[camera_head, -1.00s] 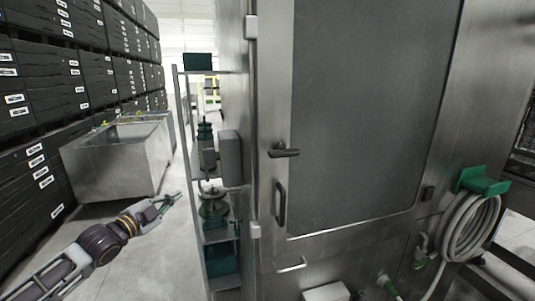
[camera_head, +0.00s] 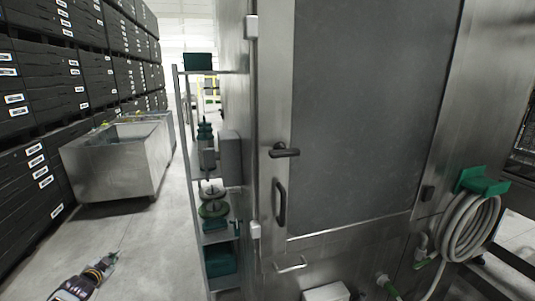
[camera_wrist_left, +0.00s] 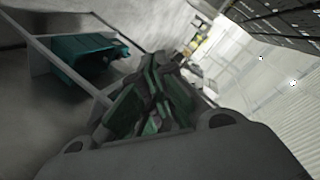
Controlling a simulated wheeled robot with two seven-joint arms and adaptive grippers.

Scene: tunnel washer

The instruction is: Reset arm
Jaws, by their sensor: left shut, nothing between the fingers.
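My left gripper (camera_head: 110,260) shows low at the left in the head view, over the floor and left of the shelf rack. It is shut and empty. In the left wrist view its green and dark fingers (camera_wrist_left: 158,95) are together, with nothing between them. The left arm comes in from the bottom edge. My right gripper is in neither view.
A steel washer cabinet with a closed door (camera_head: 365,110) fills the middle. A rack (camera_head: 222,238) holding green items stands beside it. A steel tub (camera_head: 115,165) and stacked black crates (camera_head: 35,100) stand left. A hose (camera_head: 470,228) hangs right. Floor between tub and rack is clear.

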